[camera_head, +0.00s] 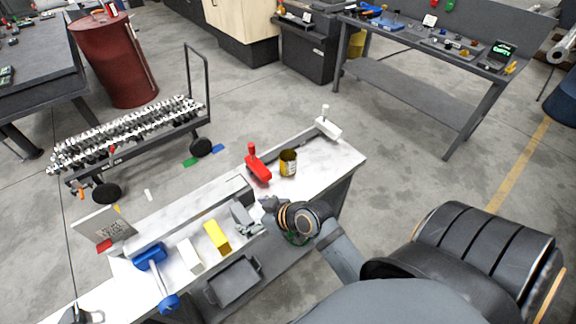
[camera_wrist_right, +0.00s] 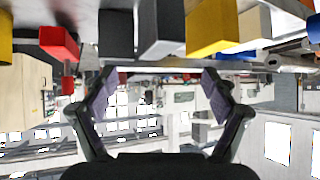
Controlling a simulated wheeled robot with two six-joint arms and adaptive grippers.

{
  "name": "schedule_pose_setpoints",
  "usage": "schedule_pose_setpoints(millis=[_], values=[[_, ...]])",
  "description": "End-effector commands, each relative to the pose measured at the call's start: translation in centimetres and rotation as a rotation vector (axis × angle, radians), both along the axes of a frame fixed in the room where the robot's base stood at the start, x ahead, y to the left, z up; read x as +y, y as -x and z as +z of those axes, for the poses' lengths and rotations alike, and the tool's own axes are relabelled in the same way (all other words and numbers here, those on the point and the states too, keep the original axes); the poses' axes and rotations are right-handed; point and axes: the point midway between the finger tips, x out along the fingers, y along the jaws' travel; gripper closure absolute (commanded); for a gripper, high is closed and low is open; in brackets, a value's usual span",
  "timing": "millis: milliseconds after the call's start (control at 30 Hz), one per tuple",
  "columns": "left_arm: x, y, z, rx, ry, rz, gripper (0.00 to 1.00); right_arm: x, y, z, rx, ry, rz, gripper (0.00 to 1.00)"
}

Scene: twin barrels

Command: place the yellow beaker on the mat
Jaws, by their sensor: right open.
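A yellow beaker (camera_head: 288,163) with a dark opening stands upright on the pale marbled bench. A yellow cylinder (camera_wrist_right: 5,42) cut by the left edge of the right wrist view looks like the same beaker. My right gripper (camera_head: 268,203) is in front of and below the beaker in the head view, apart from it. In the right wrist view the gripper (camera_wrist_right: 158,85) has its fingers spread, with nothing between them. I cannot clearly make out a mat. My left gripper is not clearly seen.
A red object (camera_head: 257,165) stands just left of the beaker. A white object (camera_head: 328,124) is at the bench's far end. A grey object (camera_head: 242,217), yellow block (camera_head: 216,237), white block (camera_head: 189,256) and blue dumbbell-like object (camera_head: 152,258) line the nearer side.

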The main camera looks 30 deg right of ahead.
Motion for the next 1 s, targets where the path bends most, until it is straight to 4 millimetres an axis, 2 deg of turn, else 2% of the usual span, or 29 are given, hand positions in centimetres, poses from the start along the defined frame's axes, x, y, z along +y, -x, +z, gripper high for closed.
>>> schedule_pose_setpoints(millis=[100, 200, 267, 367, 433, 500, 600, 733, 867, 1000], values=[[-0.2, 0.1, 0.0, 0.001, 0.002, 0.001, 0.60, 1.3, -3.5, 3.1, -0.216, -0.085, 0.006, 0.14], [-0.2, 0.1, 0.0, 0.001, 0.002, 0.001, 0.60, 1.0, -6.5, 5.8, -0.411, -0.142, -0.057, 0.14], [-0.2, 0.1, 0.0, 0.001, 0.002, 0.001, 0.60, -0.2, -8.3, 7.4, -0.527, -0.169, -0.140, 0.14], [-0.1, 0.1, 0.0, 0.002, 0.002, 0.001, 0.60, -4.5, -11.0, 8.6, -0.684, -0.172, -0.382, 0.14], [-0.1, 0.1, 0.0, 0.002, 0.002, 0.001, 0.60, -8.5, -11.9, 7.4, -0.713, -0.134, -0.605, 0.14], [-0.1, 0.2, 0.0, 0.002, 0.002, 0.001, 0.60, -11.9, -11.8, 4.9, -0.667, -0.074, -0.805, 0.14], [-0.1, 0.1, 0.0, 0.002, 0.002, 0.001, 0.60, -14.7, -10.7, 0.8, -0.540, 0.013, -1.004, 0.14], [-0.1, 0.1, 0.0, 0.002, 0.001, 0.001, 0.60, -16.0, -9.3, -2.6, -0.404, 0.083, -1.120, 0.14], [-0.1, 0.1, 0.0, 0.002, 0.001, 0.000, 0.60, -16.2, -8.8, -3.5, -0.364, 0.102, -1.146, 0.14], [0.0, 0.1, 0.0, 0.001, 0.000, 0.000, 0.60, -17.1, -10.0, -3.9, -0.369, 0.106, -1.142, 0.14]])
